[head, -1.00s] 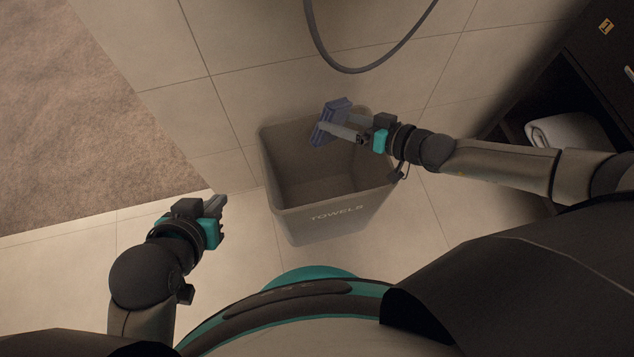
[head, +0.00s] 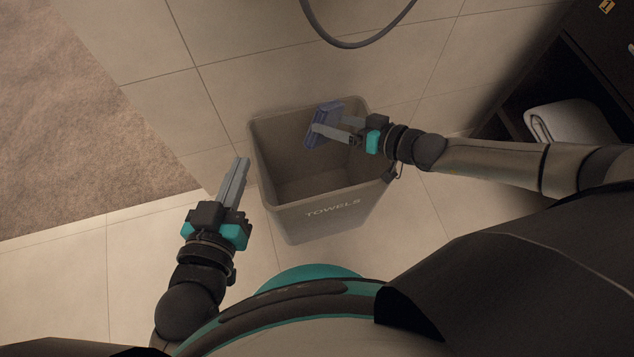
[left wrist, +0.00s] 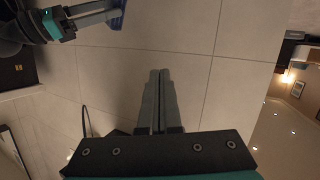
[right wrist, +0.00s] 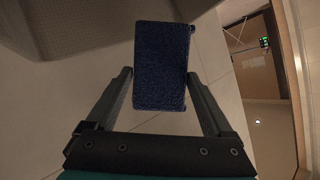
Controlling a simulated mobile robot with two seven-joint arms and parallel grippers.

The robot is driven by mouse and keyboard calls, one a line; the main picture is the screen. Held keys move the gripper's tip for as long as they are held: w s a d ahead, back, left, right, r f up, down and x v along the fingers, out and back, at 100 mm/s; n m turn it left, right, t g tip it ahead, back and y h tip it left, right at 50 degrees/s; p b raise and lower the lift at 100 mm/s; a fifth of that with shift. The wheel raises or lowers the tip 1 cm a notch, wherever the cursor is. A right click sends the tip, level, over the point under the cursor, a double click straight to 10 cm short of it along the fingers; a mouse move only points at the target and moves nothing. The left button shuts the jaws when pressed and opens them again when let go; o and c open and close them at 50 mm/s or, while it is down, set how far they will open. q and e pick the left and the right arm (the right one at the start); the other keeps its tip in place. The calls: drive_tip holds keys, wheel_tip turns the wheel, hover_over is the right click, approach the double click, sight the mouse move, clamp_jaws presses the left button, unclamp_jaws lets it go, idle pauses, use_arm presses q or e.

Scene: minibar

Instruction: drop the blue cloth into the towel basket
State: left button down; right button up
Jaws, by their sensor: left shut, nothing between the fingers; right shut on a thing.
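The blue cloth (head: 322,124) is a small folded piece held between the fingers of my right gripper (head: 335,130), over the upper part of the basket opening in the head view. It also shows between the fingers in the right wrist view (right wrist: 160,66). The grey towel basket (head: 334,209), marked TOWELS, stands on the tiled floor with its inside visible. My left gripper (head: 240,166) is shut and empty just left of the basket rim; its closed fingers show in the left wrist view (left wrist: 159,82). The cloth's blue edge shows at the top there (left wrist: 118,14).
A dark open cabinet with a rolled white towel (head: 568,122) stands at the right. A dark hose (head: 352,44) hangs at the top. A brown carpet (head: 70,130) lies at the left.

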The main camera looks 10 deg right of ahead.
use_arm(q)
drive_tip(key=shift+s+d+r+n+t+h+b, duration=0.15)
drive_tip(key=shift+s+d+r+t+b, duration=0.15)
drive_tip(key=shift+t, duration=0.25)
drive_tip(key=shift+s+d+r+n+t+h+b, duration=0.15)
drive_tip(key=shift+r+t, duration=0.2)
drive_tip(key=shift+t, duration=0.2)
use_arm(e)
drive_tip(key=shift+f, duration=0.7)
drive_tip(key=o, duration=0.9)
drive_tip(key=shift+d, duration=0.1)
use_arm(q)
drive_tip(key=s+a+f+g+y+p, duration=0.1)
drive_tip(key=s+a+g+y+p, duration=0.1)
drive_tip(key=a+g, duration=0.3)
drive_tip(key=s+a+f+g+y+p, duration=0.1)
drive_tip(key=s+a+g+y+p, duration=0.1)
drive_tip(key=a+g+y+p, duration=0.1)
drive_tip(key=shift+s+a+f+g+y+p, duration=0.25)
drive_tip(key=shift+a+g+p, duration=0.4)
drive_tip(key=shift+a+g, duration=0.75)
use_arm(e)
drive_tip(key=shift+v, duration=7.55)
